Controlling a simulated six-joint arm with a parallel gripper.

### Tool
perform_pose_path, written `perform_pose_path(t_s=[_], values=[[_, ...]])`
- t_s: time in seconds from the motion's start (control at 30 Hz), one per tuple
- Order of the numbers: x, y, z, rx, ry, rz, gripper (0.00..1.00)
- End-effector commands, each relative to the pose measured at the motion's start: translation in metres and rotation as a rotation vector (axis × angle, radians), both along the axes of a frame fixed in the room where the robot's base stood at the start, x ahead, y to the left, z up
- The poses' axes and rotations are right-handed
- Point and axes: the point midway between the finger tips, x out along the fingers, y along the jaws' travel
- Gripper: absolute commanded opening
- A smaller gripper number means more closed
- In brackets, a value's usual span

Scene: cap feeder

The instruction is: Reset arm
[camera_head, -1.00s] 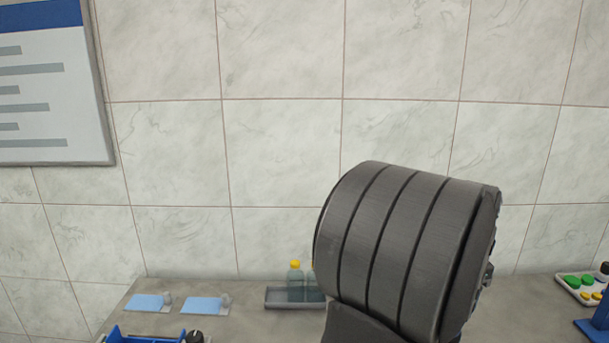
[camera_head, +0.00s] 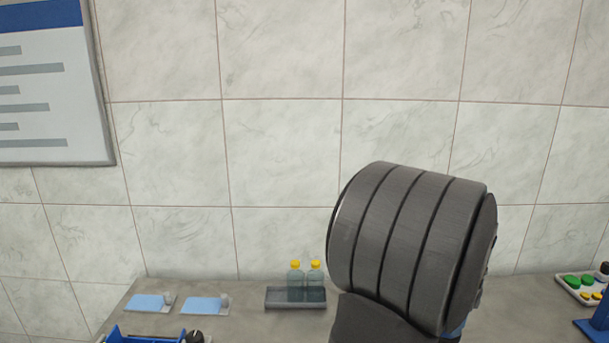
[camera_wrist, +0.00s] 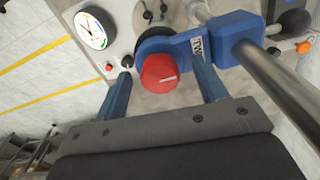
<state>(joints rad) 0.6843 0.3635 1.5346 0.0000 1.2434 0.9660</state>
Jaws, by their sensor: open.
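My gripper (camera_wrist: 163,74) shows in the wrist view as two blue fingers set wide apart, open. Between and beyond the fingers is a red round knob (camera_wrist: 160,75) on a blue bracket (camera_wrist: 180,45) with white lettering. The fingers appear to stand on either side of the knob; I cannot tell whether they touch it, and nothing is visibly gripped. In the head view a thick dark grey link of my arm fills the lower right of centre, and my gripper is hidden there.
A grey tray (camera_head: 282,299) with two yellow-capped bottles (camera_head: 295,279) stands at the back of the bench. Two light-blue pads (camera_head: 203,305) lie left of it. The wrist view shows a dial gauge (camera_wrist: 90,31) and a metal rod (camera_wrist: 275,85) close by.

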Motion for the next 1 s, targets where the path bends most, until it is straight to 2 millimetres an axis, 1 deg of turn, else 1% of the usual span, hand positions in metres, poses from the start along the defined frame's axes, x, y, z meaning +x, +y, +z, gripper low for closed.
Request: perform_pose_path(t_s=[0.63, 1.0], values=[[0.0, 0.0, 0.0, 0.0, 0.0, 0.537, 0.65], [0.0, 0.0, 0.0001, 0.0, 0.0, 0.216, 0.65]])
